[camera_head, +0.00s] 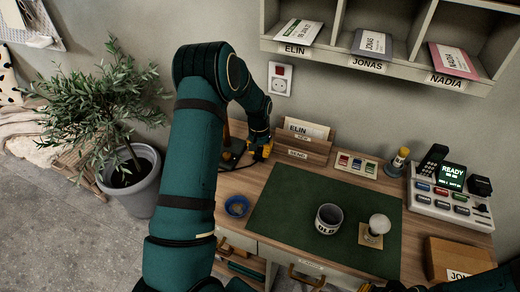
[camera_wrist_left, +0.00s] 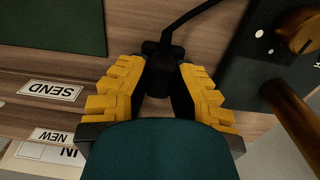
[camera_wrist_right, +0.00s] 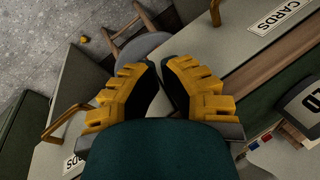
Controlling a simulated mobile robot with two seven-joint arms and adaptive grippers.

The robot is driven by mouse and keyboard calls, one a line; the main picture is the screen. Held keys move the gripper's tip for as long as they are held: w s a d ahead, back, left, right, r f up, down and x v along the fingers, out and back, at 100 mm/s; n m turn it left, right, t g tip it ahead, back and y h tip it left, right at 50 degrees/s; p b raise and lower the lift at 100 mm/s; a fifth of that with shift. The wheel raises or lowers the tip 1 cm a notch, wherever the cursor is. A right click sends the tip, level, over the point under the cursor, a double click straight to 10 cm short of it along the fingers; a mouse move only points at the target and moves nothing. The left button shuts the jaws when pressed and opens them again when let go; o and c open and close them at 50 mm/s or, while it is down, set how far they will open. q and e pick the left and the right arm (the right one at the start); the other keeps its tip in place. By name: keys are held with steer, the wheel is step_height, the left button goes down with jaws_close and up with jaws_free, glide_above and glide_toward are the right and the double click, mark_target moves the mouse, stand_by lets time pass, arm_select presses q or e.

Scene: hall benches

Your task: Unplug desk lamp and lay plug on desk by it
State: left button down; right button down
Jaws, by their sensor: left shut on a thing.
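My left gripper (camera_head: 262,152) is shut on a black plug (camera_wrist_left: 159,68), low over the wooden desk top near its back left. A black cord (camera_wrist_left: 190,18) runs from the plug toward the lamp. The desk lamp's dark base (camera_head: 232,156) stands just left of the gripper, partly hidden by my arm. Its base (camera_wrist_left: 258,50) and orange post (camera_wrist_left: 291,112) also show in the left wrist view. I cannot tell whether the plug touches the desk. The wall socket (camera_head: 279,84), with a red switch, has nothing in it. My right gripper (camera_wrist_right: 160,68) is shut and empty near the desk front.
A wooden letter holder (camera_head: 303,149) stands right of the left gripper. A blue bowl (camera_head: 237,206), green mat (camera_head: 275,215), mug (camera_head: 328,219) and bulb on a stand (camera_head: 376,232) are in front. A control console (camera_head: 450,205) stands at right. The mat's left part is clear.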

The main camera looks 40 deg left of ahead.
arm_select(q)
steer(key=shift+f, duration=0.1)
steer(key=c, duration=0.9)
jaws_free()
step_height(320, 180, up, 12)
steer(key=shift+a, duration=0.15)
steer(key=shift+s, duration=0.1)
